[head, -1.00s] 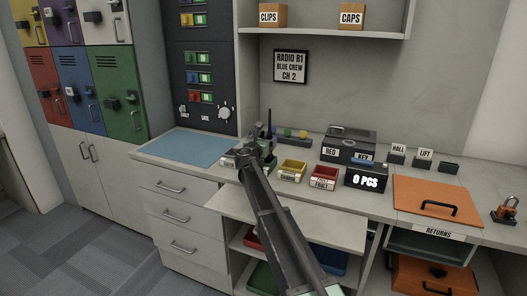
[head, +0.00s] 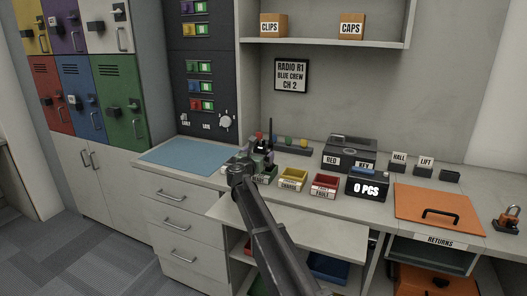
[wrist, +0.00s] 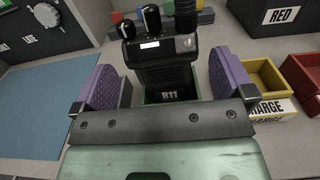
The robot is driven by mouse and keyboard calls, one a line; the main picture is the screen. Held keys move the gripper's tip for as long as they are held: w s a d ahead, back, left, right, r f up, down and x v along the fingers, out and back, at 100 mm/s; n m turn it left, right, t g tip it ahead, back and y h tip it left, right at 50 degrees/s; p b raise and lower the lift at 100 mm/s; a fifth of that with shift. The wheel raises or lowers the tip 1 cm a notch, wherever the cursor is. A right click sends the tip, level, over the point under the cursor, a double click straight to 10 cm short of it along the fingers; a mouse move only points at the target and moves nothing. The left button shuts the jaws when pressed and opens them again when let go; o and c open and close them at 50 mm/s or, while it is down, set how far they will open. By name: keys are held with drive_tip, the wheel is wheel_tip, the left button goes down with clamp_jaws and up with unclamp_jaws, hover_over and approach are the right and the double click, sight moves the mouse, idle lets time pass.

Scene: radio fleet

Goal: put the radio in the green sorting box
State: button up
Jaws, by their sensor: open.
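The black radio (wrist: 165,65), with knobs, a thick antenna and a label that looks like "R11", stands upright in the wrist view. Its lower end is inside the green sorting box (wrist: 150,98), whose rim shows around its base. In the head view the radio (head: 268,150) is partly hidden by my gripper, and the box shows only a little above its label. My gripper (wrist: 167,82) is open, with one purple finger on each side of the radio and a visible gap to each. In the head view my gripper (head: 246,168) is just in front of the box.
A yellow bin (head: 293,174) labelled CHARGE and a red bin (head: 325,183) stand right of the green box. A blue mat (head: 185,155) lies left. A row of coloured pieces (head: 290,142) lies behind. A black counter box (head: 367,185) reads 0 PCS.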

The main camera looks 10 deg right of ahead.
drive_tip(key=v, duration=0.6)
idle(1.1)
